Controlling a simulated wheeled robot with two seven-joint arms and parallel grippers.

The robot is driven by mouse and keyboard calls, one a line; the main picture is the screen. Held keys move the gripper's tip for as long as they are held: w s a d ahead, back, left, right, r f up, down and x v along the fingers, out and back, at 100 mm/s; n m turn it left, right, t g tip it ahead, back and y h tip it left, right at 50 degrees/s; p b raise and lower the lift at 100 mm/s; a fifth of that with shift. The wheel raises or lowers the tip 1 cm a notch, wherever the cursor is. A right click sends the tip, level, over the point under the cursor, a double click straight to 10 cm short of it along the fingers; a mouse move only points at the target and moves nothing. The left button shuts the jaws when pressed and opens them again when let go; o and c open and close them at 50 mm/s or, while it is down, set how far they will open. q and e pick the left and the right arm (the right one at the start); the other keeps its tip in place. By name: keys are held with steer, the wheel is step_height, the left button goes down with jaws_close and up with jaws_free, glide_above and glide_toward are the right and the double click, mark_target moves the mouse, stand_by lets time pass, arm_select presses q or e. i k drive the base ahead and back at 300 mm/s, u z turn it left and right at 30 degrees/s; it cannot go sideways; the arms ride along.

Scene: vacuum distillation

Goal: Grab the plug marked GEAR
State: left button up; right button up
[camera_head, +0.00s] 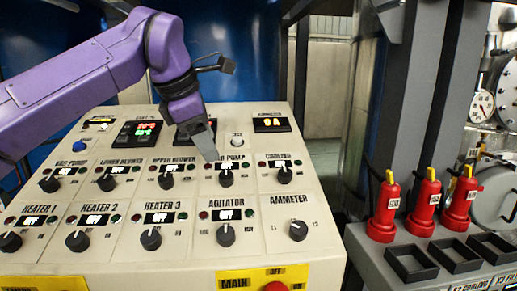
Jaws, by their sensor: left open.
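Three red plugs with yellow tops stand upright in a row on the grey bench at the right: a left plug (383,218), a middle plug (422,212) and a right plug (459,210). Each has a small white label that is too small to read for sure, so I cannot tell which one is marked GEAR. My left gripper (211,156) is open, pointing down over the control panel near its upper row of knobs, well to the left of the plugs. It holds nothing that I can see. My right gripper is out of view.
The cream control panel (190,262) with black knobs and small displays fills the left and middle. Empty black square sockets (410,263) lie in front of the plugs on the grey bench. A dark upright post (420,90) rises behind the plugs. Gauges (481,106) and pipework are at the far right.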

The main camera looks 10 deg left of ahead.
mark_target(389, 198)
steer(key=k, duration=1)
